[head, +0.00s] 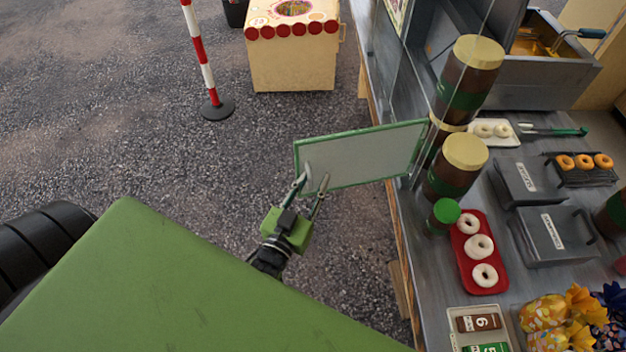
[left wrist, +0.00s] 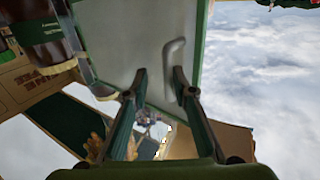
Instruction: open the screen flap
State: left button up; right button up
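The screen flap (head: 365,157) is a pale panel in a green frame. In the head view it stands out from the stall's clear screen, over the ground to the left of the counter. Its grey handle (head: 309,176) is near its left end. The flap (left wrist: 125,45) fills the upper middle of the left wrist view, with the handle (left wrist: 172,62) close by the right finger. My left gripper (head: 314,180) is at the flap's handle end. Its fingers (left wrist: 159,72) are apart, and I cannot tell whether one touches the handle. My right gripper is not in view.
Tall brown jars (head: 457,165) stand on the counter (head: 425,270) close to the flap's right end. A red tray (head: 463,262) of white doughnuts lies nearby. A striped post (head: 200,55) and a wooden box stand (head: 290,65) are behind. The ground left of the flap is clear.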

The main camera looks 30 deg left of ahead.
pick_arm(q)
jog(key=shift+s+a+f, duration=0.1)
jog(key=shift+a, duration=0.05)
jog(key=shift+s, duration=0.2)
jog(key=s, duration=1.1)
jog(key=shift+s+d, duration=0.3)
jog(key=shift+d, duration=0.1)
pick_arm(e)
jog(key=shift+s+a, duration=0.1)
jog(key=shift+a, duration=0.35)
